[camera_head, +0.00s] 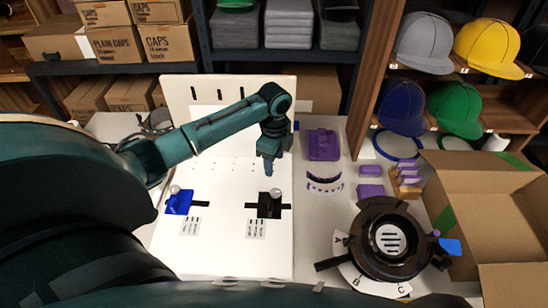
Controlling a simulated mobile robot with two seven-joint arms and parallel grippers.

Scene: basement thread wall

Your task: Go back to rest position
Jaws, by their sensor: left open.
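My left arm reaches in from the left across the white board. A black block with a silver knob (269,206) sits on the board at the right. A blue block with a silver knob (179,202) sits at the left. Printed labels lie in front of both blocks. My right gripper is not in view.
A round black device (365,243), purple pieces (322,145) and an open cardboard box (480,195) stand to the right. Caps (486,47) fill the shelves at upper right. Cardboard cartons (155,43) and grey stacks (288,25) are on shelves behind. The board's front middle is clear.

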